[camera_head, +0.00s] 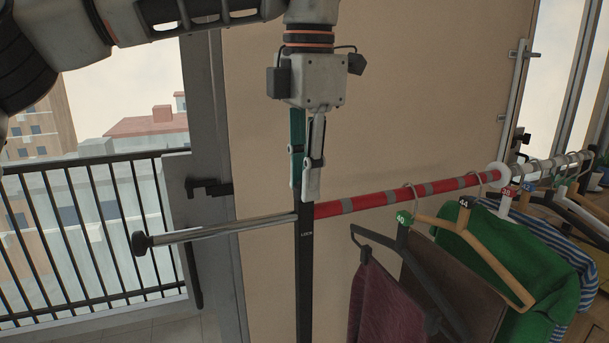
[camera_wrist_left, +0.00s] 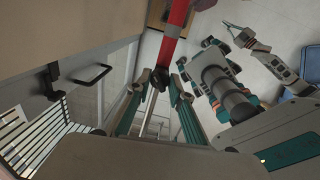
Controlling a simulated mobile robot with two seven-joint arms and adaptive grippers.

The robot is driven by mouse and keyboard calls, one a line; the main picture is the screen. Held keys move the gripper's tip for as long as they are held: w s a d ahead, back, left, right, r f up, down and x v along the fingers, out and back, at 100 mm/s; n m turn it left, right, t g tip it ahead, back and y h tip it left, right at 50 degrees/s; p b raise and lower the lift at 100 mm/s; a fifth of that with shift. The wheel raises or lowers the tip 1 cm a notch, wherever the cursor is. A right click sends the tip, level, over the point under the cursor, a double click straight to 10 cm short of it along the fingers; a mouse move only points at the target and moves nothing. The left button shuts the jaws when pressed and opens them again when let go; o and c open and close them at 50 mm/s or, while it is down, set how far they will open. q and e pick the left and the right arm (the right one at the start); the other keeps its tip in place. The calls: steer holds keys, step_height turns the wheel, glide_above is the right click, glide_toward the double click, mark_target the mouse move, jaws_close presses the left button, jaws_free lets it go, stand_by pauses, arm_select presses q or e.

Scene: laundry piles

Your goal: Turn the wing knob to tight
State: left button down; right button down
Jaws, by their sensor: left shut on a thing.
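My left gripper (camera_head: 307,190) comes down from the top in the head view, its fingers at the top of a black upright post (camera_head: 305,265) where the rail crosses. It is shut on a small dark wing knob, which the fingers hide in the head view. In the left wrist view the knob (camera_wrist_left: 159,79) shows between the fingertips, below the red rail (camera_wrist_left: 175,20). The knob's angle is too small to read. My right gripper (camera_wrist_left: 238,34) appears small at the upper right of the left wrist view, away from the rail; its jaws are unclear.
The red and grey striped rail (camera_head: 400,195) runs right, with several hangers and garments such as a green one (camera_head: 525,250). A silver bar (camera_head: 215,231) with a black end sticks out left. A tan panel (camera_head: 410,100) stands behind; a balcony railing (camera_head: 90,220) is at left.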

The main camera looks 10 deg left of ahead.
arm_select(q)
steer(key=n, duration=0.6)
steer(key=shift+n+g, duration=0.3)
steer(key=shift+n, duration=1.4)
steer(key=c, duration=1.8)
jaws_free()
